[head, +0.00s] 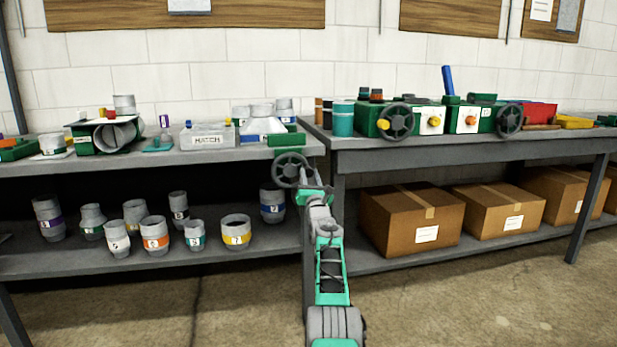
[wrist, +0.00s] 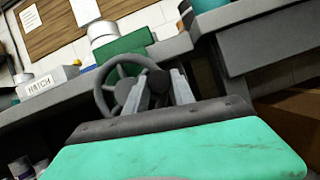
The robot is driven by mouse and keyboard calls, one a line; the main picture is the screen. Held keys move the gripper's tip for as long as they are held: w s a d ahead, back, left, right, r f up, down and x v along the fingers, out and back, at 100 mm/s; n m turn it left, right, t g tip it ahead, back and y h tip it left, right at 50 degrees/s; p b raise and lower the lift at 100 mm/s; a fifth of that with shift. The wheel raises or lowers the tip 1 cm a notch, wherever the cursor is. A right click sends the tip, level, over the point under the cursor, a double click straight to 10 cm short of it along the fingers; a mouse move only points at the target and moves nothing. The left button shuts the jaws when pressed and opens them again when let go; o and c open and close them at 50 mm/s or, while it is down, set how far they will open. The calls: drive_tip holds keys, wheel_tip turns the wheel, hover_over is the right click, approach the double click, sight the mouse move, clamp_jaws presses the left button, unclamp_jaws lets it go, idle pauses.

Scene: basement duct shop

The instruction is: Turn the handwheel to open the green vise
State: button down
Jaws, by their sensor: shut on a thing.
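The green vise (wrist: 125,44) sits at the right front corner of the left bench; its green body (head: 272,139) also shows in the head view. Its dark grey handwheel (head: 280,163) hangs in front of the bench edge. In the wrist view the spoked handwheel (wrist: 97,92) is left of centre. My gripper (head: 312,186) is at the wheel's lower right side. In the wrist view the two grey fingers of my gripper (wrist: 158,85) reach to the wheel's right rim and are shut on it. The exact contact is partly hidden by the fingers. The vise jaws cannot be made out clearly.
A grey HATCH box (head: 207,137) stands left of the vise. Duct pieces (head: 154,233) and cardboard boxes (head: 411,220) fill the lower shelves. The floor in front is clear.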

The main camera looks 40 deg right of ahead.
drive_tip(key=c, duration=1.3)
unclamp_jaws()
drive_tip(key=shift+a+r, duration=0.1)
drive_tip(key=shift+o, duration=1.2)
drive_tip(key=b+v, duration=0.2)
drive_tip(key=b, duration=0.1)
drive_tip(key=shift+s+f, duration=0.1)
drive_tip(key=shift+f, duration=0.15)
drive_tip(key=shift+v, duration=2.7)
drive_tip(key=shift+s+r, duration=0.1)
